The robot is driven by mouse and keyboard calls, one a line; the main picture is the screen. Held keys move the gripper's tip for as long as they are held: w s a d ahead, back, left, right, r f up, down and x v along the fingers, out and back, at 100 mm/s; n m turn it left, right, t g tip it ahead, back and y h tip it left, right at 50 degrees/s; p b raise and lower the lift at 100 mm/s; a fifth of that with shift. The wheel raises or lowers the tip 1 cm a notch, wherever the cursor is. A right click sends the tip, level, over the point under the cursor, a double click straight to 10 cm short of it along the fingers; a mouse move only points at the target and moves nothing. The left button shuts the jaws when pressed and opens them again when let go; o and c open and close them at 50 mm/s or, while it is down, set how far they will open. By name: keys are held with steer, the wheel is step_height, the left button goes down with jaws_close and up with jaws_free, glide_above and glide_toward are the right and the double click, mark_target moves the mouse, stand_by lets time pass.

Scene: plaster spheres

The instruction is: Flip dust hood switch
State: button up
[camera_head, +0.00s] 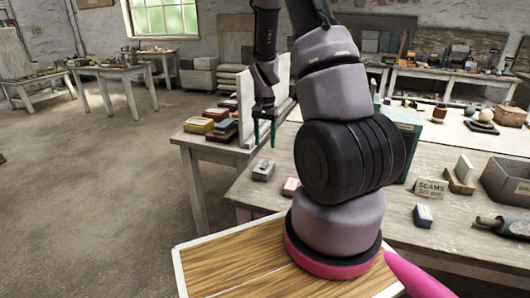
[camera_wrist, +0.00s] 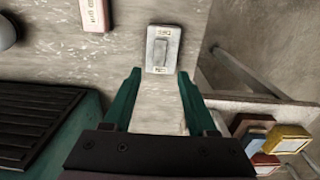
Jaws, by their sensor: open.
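A small grey switch box (camera_head: 263,170) with a rocker on its face sits on the worktable near its left edge. It also shows in the wrist view (camera_wrist: 162,50), with the rocker facing the camera and small lettering at its ends. My gripper (camera_head: 265,133) points down above the table, with its two teal fingers apart and nothing between them. In the wrist view, the fingertips of my gripper (camera_wrist: 159,74) lie just below the switch box in the picture, apart from it. A green box with a dark slatted top (camera_wrist: 40,125), possibly the dust hood, stands at the lower left.
A reddish block (camera_wrist: 95,14) lies near the switch box. A white upright panel (camera_head: 246,105) and stacked books (camera_head: 210,122) stand on a side table behind my gripper. A grey bin (camera_head: 508,181) and small blocks occupy the table's right. Table around the switch is mostly clear.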

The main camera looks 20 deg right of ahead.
steer(key=shift+r, duration=1.6)
